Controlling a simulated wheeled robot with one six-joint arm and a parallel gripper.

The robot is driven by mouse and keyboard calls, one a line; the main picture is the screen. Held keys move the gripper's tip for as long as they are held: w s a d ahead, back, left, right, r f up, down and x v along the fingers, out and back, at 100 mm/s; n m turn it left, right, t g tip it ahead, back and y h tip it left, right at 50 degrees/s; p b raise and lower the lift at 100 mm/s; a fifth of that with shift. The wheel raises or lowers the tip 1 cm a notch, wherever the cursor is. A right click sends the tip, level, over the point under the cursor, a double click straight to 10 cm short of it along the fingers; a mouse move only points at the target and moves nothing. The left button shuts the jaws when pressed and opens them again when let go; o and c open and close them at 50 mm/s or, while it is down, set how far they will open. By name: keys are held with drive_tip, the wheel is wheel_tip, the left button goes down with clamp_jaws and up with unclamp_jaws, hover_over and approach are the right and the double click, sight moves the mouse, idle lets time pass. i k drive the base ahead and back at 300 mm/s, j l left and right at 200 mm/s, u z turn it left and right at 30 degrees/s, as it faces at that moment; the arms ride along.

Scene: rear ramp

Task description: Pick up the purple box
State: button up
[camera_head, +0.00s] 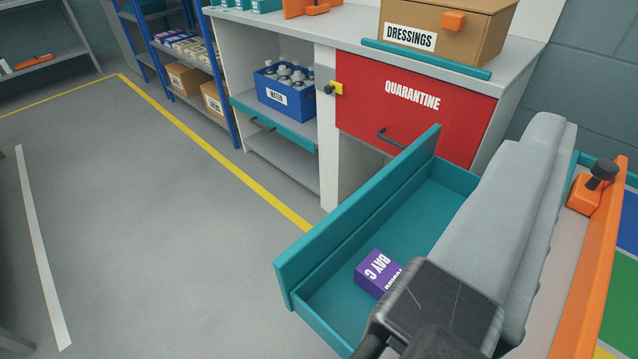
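The purple box (378,272) lies in the open teal drawer (400,238), on its floor near the front panel. White lettering reading "BAY C" shows on it. The dark part of my gripper (440,305) stands in front of the box's lower right side and hides part of it. I cannot tell whether they touch. A long grey shape, seemingly part of my own arm, reaches up to the right and covers the drawer's right side. The fingertips are not clearly visible, so I cannot tell whether the gripper is open or shut.
A red quarantine door (415,105) and a dressings box (440,25) are behind the drawer. A blue water crate (283,92) sits in the cabinet. An orange-edged surface (575,290) is at the right. The grey floor (150,230) at left is clear.

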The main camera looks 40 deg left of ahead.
sight(377, 271)
drive_tip(key=k+u, duration=0.1)
drive_tip(key=u, duration=0.3)
drive_tip(key=j+z, duration=0.5)
drive_tip(key=j, duration=0.35)
drive_tip(key=l+u, duration=0.35)
drive_tip(key=l, duration=0.2)
drive_tip(key=l+u, duration=0.35)
drive_tip(key=l, duration=0.2)
drive_tip(key=k+l+u, duration=0.1)
drive_tip(key=l+u, duration=0.2)
drive_tip(key=l, duration=0.2)
drive_tip(key=k, duration=0.55)
